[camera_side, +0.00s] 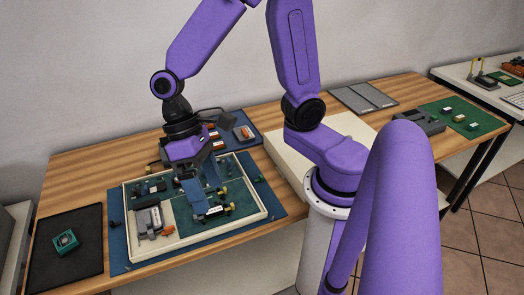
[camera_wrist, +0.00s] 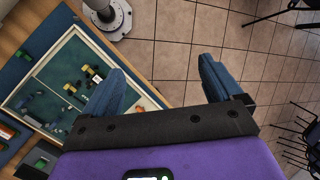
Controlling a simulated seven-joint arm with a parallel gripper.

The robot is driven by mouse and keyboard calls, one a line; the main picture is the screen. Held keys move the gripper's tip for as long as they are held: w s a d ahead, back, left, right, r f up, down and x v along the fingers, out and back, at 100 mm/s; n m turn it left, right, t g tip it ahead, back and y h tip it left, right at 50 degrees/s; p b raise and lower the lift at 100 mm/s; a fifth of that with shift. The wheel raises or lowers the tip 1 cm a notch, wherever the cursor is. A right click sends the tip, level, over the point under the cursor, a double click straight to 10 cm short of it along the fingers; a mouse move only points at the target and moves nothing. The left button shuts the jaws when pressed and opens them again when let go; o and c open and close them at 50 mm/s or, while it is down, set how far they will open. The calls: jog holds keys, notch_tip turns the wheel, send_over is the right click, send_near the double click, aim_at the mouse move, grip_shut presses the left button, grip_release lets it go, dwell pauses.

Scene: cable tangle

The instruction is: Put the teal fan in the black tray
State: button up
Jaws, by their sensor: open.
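The teal fan (camera_side: 66,242), a small square with a round centre, lies inside the black tray (camera_side: 88,268) at the left end of the table in the side view. My gripper (camera_side: 205,194) is over the pale-framed box, well to the right of the fan and apart from it. In the wrist view my gripper (camera_wrist: 163,72) has its two blue fingers wide apart with nothing between them. The fan and the tray do not show in the wrist view.
The pale-framed box (camera_side: 193,241) holds boards and several small parts on a blue mat (camera_side: 118,252). Behind it is a blue area (camera_side: 238,118) with more parts. A grey device (camera_side: 420,121) and green mat (camera_side: 463,117) stand at right. Bare wood lies at the table's back left.

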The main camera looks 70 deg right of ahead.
jog(key=s+d+r+n+t+h, duration=0.2)
jog(key=s+d+n+t, duration=0.2)
jog(key=s+d+n, duration=0.3)
jog(key=shift+s+d+r+n+t, duration=0.15)
jog(key=shift+s+d+n+t, duration=0.2)
jog(key=shift+d+n, duration=1.05)
